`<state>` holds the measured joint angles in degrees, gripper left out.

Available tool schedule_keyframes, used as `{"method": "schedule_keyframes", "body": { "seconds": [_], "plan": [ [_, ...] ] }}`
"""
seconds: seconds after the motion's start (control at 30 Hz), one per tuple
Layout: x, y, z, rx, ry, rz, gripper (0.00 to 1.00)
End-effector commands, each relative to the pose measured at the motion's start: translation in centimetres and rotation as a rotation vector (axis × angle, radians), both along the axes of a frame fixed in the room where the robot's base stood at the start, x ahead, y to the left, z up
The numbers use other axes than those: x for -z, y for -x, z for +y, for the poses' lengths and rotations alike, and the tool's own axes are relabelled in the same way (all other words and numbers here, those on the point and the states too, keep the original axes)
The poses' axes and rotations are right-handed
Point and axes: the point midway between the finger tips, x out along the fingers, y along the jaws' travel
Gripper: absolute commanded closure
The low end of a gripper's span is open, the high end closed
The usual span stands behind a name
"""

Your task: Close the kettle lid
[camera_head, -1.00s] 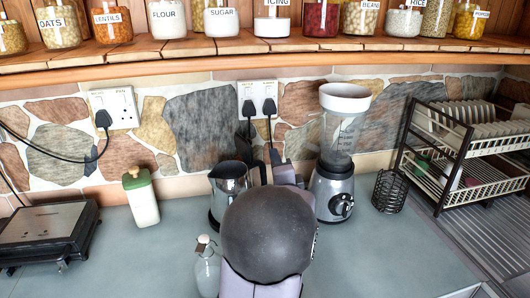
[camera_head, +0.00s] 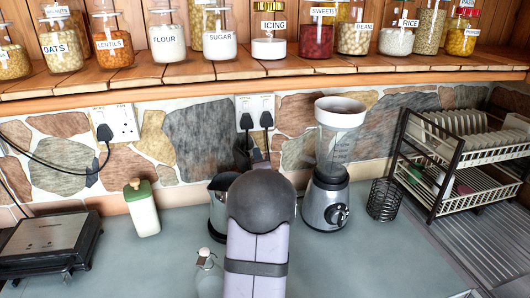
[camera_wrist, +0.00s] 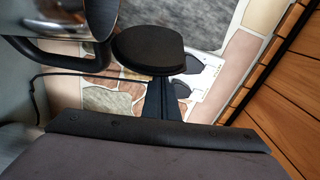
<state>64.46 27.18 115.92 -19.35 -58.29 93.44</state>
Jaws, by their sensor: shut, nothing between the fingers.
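The kettle (camera_head: 218,203) stands on the counter in the head view, mostly hidden behind my arm. In the wrist view its shiny metal body (camera_wrist: 68,18) and black curved handle (camera_wrist: 50,54) are at the upper left. A black, rounded flat disc, which looks like the kettle lid (camera_wrist: 148,46), sticks out beside the body, so the lid appears open. My gripper (camera_wrist: 167,82) is shut and empty, its dark fingers pointing at the lid's edge. They overlap the lid in the picture; I cannot tell whether they touch. In the head view my wrist hides most of the gripper.
A blender (camera_head: 326,200) stands close right of the kettle, with a black wire holder (camera_head: 384,198) and dish rack (camera_head: 455,165) beyond. A glass bottle (camera_head: 208,272) stands in front. A green-topped container (camera_head: 142,210) and grill (camera_head: 48,245) are left. A jar shelf (camera_head: 190,70) overhangs the wall.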

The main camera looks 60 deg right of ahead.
Motion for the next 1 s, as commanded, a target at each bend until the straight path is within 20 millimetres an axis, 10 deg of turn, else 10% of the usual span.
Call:
{"method": "schedule_keyframes", "body": {
  "seconds": [1.0],
  "plan": [
    [0.7, -0.9, 1.8, 0.000, 0.108, 0.049, 1.00]
  ]
}}
